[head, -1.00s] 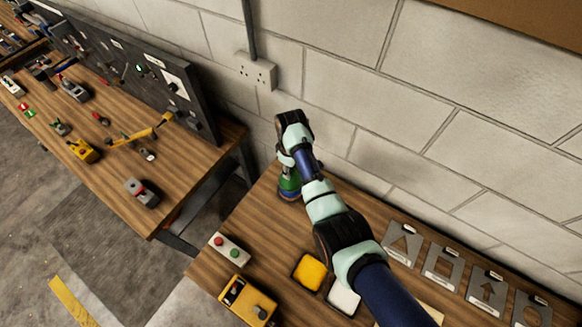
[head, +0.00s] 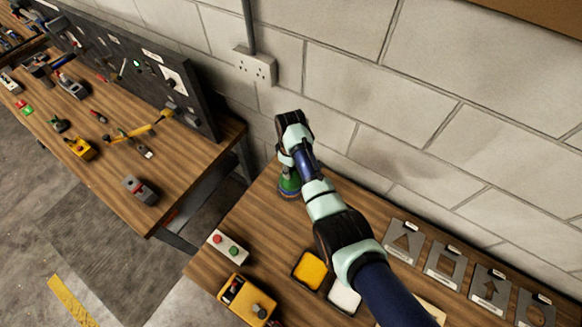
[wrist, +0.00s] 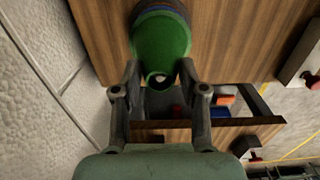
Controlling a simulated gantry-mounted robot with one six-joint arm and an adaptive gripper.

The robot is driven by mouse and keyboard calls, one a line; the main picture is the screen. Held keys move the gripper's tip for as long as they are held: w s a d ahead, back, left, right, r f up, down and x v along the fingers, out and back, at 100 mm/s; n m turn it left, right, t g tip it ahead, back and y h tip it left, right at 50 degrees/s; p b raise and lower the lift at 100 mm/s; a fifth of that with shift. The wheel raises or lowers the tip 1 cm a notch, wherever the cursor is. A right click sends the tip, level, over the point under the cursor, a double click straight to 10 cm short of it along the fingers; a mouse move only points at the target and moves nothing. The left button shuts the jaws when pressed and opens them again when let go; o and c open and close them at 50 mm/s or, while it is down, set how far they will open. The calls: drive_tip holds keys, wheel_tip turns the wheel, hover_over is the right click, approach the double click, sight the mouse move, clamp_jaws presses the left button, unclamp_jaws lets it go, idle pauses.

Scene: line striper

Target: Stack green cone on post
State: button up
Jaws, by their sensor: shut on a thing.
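The green cone (head: 290,183) is at the far left corner of the workbench, under my gripper (head: 287,164), which partly hides it. In the wrist view, the green cone (wrist: 161,42) is upright between the fingertips of my gripper (wrist: 160,72), shut on its narrow top end. Blue and darker bands (wrist: 160,8) show at the cone's wide end, like a ring or cone under it. A blue edge (head: 289,196) also shows there in the head view. A small pale spot shows in the opening at the cone's tip; I cannot tell whether it is the post.
The brick wall (head: 360,100) stands close behind my gripper. A red-and-green button box (head: 228,247), a yellow tool (head: 247,301), yellow and white paint trays (head: 309,270) and grey stencils (head: 444,263) are on the bench. A second bench (head: 130,165) stands left across a gap.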

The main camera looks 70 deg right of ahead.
drive_tip(key=shift+f+b, duration=0.85)
drive_tip(key=shift+f, duration=0.4)
drive_tip(key=o, duration=1.1)
drive_tip(key=shift+c, duration=0.9)
wheel_tip(320, 180, up, 8)
drive_tip(key=p, duration=0.8)
drive_tip(key=shift+r, duration=0.1)
